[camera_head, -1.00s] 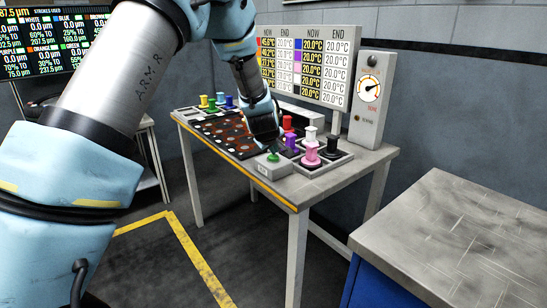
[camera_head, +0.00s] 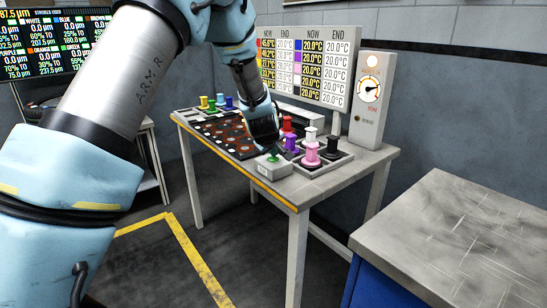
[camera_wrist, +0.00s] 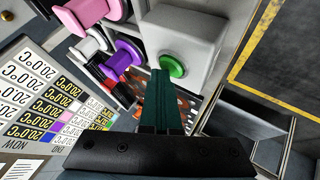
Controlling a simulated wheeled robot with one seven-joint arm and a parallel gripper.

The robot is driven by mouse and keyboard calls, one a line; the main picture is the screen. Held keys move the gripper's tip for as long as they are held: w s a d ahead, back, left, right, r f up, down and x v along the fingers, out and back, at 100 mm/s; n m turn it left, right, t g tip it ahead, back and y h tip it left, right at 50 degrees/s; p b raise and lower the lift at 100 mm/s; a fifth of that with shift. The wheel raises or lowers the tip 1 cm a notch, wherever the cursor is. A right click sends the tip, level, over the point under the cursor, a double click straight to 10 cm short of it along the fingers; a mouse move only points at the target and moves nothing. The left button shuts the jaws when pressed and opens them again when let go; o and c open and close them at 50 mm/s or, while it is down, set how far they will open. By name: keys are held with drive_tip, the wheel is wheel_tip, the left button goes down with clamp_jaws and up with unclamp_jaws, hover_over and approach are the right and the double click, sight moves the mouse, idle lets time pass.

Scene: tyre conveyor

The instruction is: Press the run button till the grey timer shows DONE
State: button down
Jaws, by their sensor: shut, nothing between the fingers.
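The green run button (camera_head: 272,158) sits on a small light grey box (camera_head: 270,168) at the front edge of the table. In the wrist view the button (camera_wrist: 173,66) is round, just beyond my fingertips. My gripper (camera_head: 273,150) is shut and empty, its tips at the button; it partly hides the button in the head view. I cannot tell how far the button is pressed in. The grey timer (camera_head: 362,125) stands upright at the table's back right. Its dial (camera_head: 369,89) has a dark needle, and the lamp (camera_head: 372,62) above it glows. The small lettering is too blurred to read.
A tray (camera_head: 330,165) of coloured spools stands right beside the button box, close to my gripper. A dark patterned plate (camera_head: 225,135) lies to the left. A temperature board (camera_head: 305,65) stands behind. A bare bench (camera_head: 450,235) is at the right.

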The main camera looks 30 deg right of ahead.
sight(274, 159)
drive_tip(key=shift+r+p, duration=0.75)
drive_tip(key=shift+r, duration=0.2)
drive_tip(key=shift+r+p, duration=1.85)
drive_tip(key=shift+r, duration=0.7)
